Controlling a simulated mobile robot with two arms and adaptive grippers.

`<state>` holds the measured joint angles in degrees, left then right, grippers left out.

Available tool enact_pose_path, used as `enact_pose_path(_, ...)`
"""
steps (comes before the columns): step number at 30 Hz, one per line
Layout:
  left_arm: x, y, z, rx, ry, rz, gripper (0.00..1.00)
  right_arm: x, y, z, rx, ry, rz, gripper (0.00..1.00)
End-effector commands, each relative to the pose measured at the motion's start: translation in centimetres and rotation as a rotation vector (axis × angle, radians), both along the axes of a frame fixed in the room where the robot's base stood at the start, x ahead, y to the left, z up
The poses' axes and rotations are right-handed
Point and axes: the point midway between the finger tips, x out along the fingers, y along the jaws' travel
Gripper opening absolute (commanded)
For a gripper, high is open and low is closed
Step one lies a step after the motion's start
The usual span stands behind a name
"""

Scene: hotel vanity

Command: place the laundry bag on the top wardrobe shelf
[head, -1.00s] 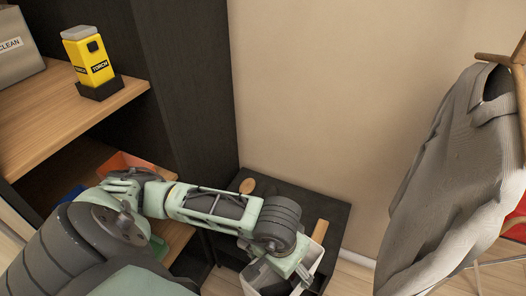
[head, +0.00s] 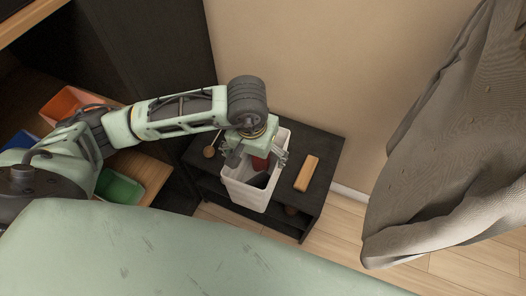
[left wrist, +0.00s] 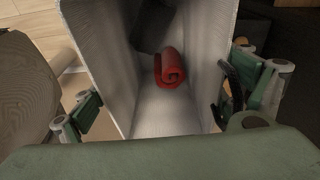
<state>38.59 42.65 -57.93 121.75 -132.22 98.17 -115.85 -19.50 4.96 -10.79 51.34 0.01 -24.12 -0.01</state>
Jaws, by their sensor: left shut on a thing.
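The laundry bag (head: 243,193) looks like a pale, open-topped, box-shaped container at the dark low bench. In the left wrist view the bag (left wrist: 160,115) holds a red rolled cloth (left wrist: 170,67) and something dark. My left gripper (head: 256,156) comes from above and is shut on the bag, with a finger outside each side wall. I cannot tell whether the bag's base touches the bench. The wardrobe shelf (head: 28,18) shows only as an edge at the upper left. My right gripper is not in view.
The dark bench (head: 325,150) carries a wooden block (head: 306,173) right of the bag and a brush-like wooden item (head: 209,152) to its left. Orange (head: 75,103) and green (head: 120,188) bins sit low in the wardrobe. A grey garment (head: 445,150) hangs at the right.

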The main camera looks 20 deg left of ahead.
Motion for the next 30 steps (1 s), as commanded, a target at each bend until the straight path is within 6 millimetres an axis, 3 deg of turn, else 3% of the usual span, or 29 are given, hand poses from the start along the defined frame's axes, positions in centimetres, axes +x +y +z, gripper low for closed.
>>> enact_pose_path(1, 1.5, -0.6, -1.8, -0.003, -0.007, 0.0, 0.48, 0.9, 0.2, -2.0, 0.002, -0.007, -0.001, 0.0)
enact_pose_path(3, 3.1, -1.3, -2.6, -0.004, -0.006, -0.002, 0.48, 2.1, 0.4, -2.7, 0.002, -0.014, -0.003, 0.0)
enact_pose_path(15, 11.0, -5.6, -4.6, -0.006, -0.006, -0.024, 0.48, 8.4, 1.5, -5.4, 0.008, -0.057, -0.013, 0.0)
enact_pose_path(24, 13.5, -7.7, -3.8, -0.005, -0.005, -0.042, 0.48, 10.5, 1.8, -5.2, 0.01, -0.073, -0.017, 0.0)
enact_pose_path(30, 14.3, -6.8, -4.2, -0.004, 0.0, -0.041, 0.48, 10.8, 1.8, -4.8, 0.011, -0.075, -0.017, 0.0)
